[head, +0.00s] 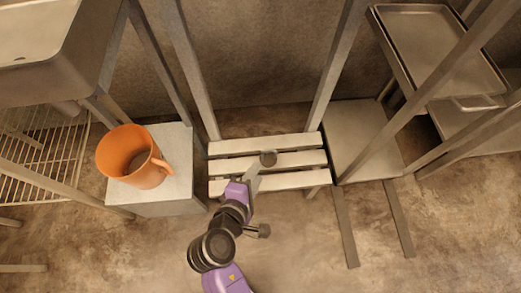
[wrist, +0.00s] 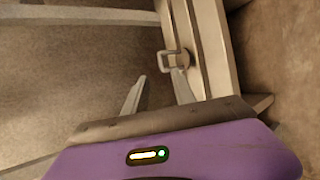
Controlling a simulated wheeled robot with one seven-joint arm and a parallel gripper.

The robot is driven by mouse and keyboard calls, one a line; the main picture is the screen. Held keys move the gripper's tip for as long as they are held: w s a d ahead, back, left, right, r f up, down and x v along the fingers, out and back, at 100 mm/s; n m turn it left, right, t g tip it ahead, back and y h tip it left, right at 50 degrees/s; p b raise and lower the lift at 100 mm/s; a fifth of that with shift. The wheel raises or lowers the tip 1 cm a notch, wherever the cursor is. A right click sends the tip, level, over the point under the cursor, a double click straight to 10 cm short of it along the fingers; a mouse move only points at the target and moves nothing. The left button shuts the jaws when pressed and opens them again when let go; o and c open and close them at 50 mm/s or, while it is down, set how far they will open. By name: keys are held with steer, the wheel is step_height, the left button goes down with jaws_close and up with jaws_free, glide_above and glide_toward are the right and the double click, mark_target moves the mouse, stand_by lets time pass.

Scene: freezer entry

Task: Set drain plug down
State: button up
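The drain plug (head: 268,158) is a small dark round piece at the middle slat of a pale slatted bench (head: 230,167). In the wrist view the plug (wrist: 172,60) shows as a small metal piece with a squared loop, by the bench slats at the tip of the right finger. My gripper (head: 258,172) reaches over the front of the bench, close to the plug. In the wrist view its two fingers (wrist: 159,76) stand apart, with bare floor visible between them. The plug's underside is hidden, so I cannot tell whether it rests fully on the slat.
An orange mug (head: 130,157) stands on a grey block (head: 175,190) left of the bench. A sink (head: 60,75) and wire rack (head: 50,165) are further left. Metal posts rise behind the bench. A flat platform (head: 355,135) and a tray (head: 430,45) are right.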

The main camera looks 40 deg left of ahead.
steer(key=shift+s+d+r, duration=0.15)
steer(key=shift+s+r, duration=0.15)
steer(key=shift+s, duration=0.15)
steer(key=s+d+f+m+g, duration=0.1)
steer(key=s+d+f+m, duration=0.1)
steer(key=d+m, duration=0.5)
steer(key=s+d+f+m, duration=0.1)
steer(key=s+d+m, duration=0.1)
steer(key=d, duration=1)
steer(key=s+d+r+m+t+h, duration=0.2)
steer(key=s+d+r+m, duration=0.2)
steer(key=d+r+m, duration=0.4)
steer(key=s+d+r+m+t+h, duration=0.2)
steer(key=s+d+r+m, duration=0.3)
steer(key=d+r+m, duration=0.3)
steer(key=d+r+t, duration=0.1)
steer(key=d+r, duration=0.3)
steer(key=shift+s, duration=0.2)
steer(key=shift+r, duration=0.15)
